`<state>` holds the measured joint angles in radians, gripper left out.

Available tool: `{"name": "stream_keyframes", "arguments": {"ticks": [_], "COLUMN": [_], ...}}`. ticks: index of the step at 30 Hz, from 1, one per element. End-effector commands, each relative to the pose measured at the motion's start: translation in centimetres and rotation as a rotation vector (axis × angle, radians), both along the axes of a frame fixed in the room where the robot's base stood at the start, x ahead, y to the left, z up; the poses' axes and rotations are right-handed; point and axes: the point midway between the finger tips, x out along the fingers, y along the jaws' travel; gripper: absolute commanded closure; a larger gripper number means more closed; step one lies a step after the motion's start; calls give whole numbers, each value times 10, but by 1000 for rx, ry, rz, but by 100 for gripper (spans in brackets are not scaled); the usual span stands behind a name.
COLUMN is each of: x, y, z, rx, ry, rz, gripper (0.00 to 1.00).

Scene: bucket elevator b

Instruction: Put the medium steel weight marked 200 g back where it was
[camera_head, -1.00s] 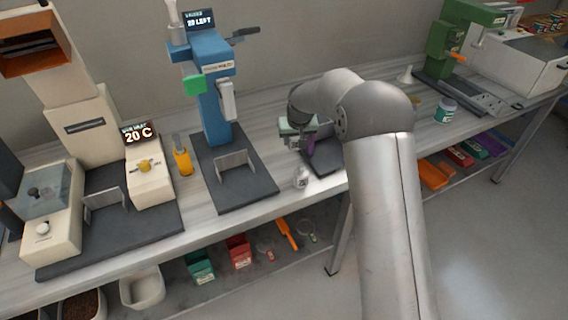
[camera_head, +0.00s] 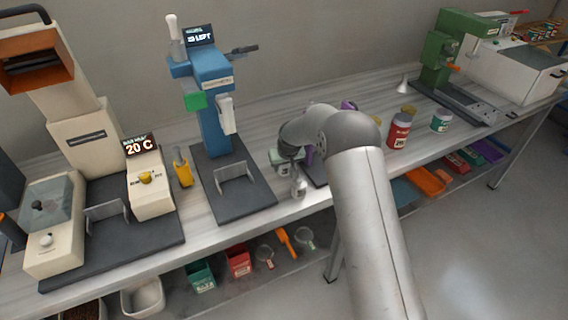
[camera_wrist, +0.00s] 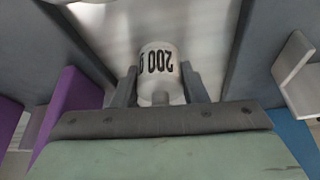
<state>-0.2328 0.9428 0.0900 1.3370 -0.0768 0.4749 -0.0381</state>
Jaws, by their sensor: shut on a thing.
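The steel weight (camera_head: 299,187) is a small pale cylinder with a knob, at the bench's front edge between two dark bases. In the wrist view the weight (camera_wrist: 158,62) shows the marking 200 g upside down. My gripper (camera_head: 295,175) is over it, and in the wrist view my gripper's fingers (camera_wrist: 159,88) are shut on it, one on each side. I cannot tell whether its bottom touches the bench (camera_head: 270,140). My arm hides part of the dark base to its right.
A blue machine (camera_head: 214,125) on a dark base (camera_head: 235,195) stands just left of the weight. Red (camera_head: 399,130) and green-labelled (camera_head: 441,121) jars stand further right. Bins (camera_head: 238,261) sit on the lower shelf.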

Motion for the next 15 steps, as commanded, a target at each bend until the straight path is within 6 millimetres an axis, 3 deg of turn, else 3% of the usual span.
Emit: {"name": "stream_keyframes", "arguments": {"ticks": [8, 9, 10, 15], "x": [1, 0, 0, 0], "y": [0, 0, 0, 0], "z": [-2, -1, -1, -1], "rx": [0, 0, 0, 0], "ry": [-2, -2, -2, -1], "rz": [0, 0, 0, 0], "gripper": [93, 50, 41, 39]}}
